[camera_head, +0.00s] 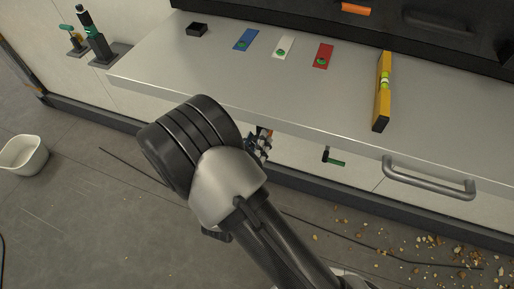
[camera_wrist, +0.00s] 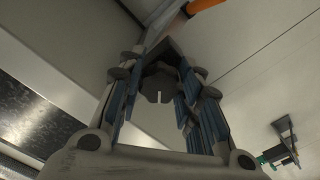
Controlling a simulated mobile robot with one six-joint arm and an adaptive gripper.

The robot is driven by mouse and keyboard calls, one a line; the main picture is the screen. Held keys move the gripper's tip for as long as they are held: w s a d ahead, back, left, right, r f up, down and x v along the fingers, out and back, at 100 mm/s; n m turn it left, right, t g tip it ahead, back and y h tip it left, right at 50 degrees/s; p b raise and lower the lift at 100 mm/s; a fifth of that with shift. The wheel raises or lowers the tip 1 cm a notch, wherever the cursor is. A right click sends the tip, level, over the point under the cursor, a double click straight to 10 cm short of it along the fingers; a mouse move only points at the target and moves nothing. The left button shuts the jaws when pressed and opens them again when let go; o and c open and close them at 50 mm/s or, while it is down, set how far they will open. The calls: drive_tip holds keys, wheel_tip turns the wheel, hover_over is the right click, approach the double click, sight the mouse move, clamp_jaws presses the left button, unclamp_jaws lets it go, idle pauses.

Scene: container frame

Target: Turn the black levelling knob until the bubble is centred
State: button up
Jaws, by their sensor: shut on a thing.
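My gripper (camera_head: 258,146) is below the front edge of the bench, partly hidden behind my arm in the head view. In the wrist view its blue-padded fingers are on either side of a dark, notched knob (camera_wrist: 156,84) with a small pale mark, and are shut on it. The knob is not clearly visible in the head view. A yellow spirit level (camera_head: 381,108) lies on the right of the bench top, with a yellow-green vial (camera_head: 384,79) near its middle. The bubble's position in the vial is too small to tell.
A green-handled fitting (camera_head: 333,161) and a metal handle (camera_head: 430,184) are on the front. Debris (camera_head: 465,255) litters the floor.

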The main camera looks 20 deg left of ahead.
drive_tip(key=shift+m+b, duration=0.55)
drive_tip(key=shift+m, duration=0.05)
drive_tip(key=o, duration=1.1)
drive_tip(key=s, duration=0.8)
drive_tip(key=s+a, duration=0.1)
drive_tip(key=s, duration=0.3)
idle(0.4)
